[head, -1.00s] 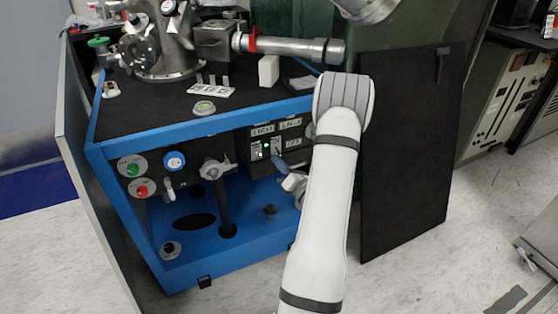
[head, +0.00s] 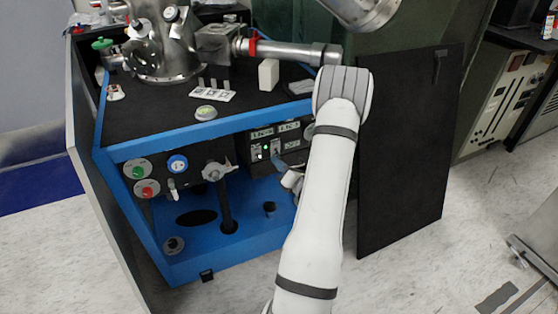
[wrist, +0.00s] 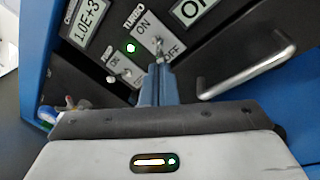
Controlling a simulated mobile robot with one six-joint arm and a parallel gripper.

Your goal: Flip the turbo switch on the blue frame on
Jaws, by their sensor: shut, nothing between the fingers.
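The turbo switch (wrist: 158,46) is a small silver toggle on the dark control panel, with TURBO, ON and OFF printed around it in the wrist view. My gripper (wrist: 158,72) is shut, its blue-grey fingertips just below the toggle in the picture. I cannot tell whether they touch it or which way the lever is thrown. In the head view the blue frame (head: 225,129) carries the panel (head: 262,153) in its upper right opening. My gripper (head: 277,160) shows there in front of the panel, partly hidden by my white arm.
A green light (wrist: 130,48) glows beside the toggle. A second, smaller switch (wrist: 113,78) sits to the left. A metal handle (wrist: 247,68) is close on the right. A black board (head: 408,155) leans right of the frame, and a valve (head: 216,171) sticks out left of the panel.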

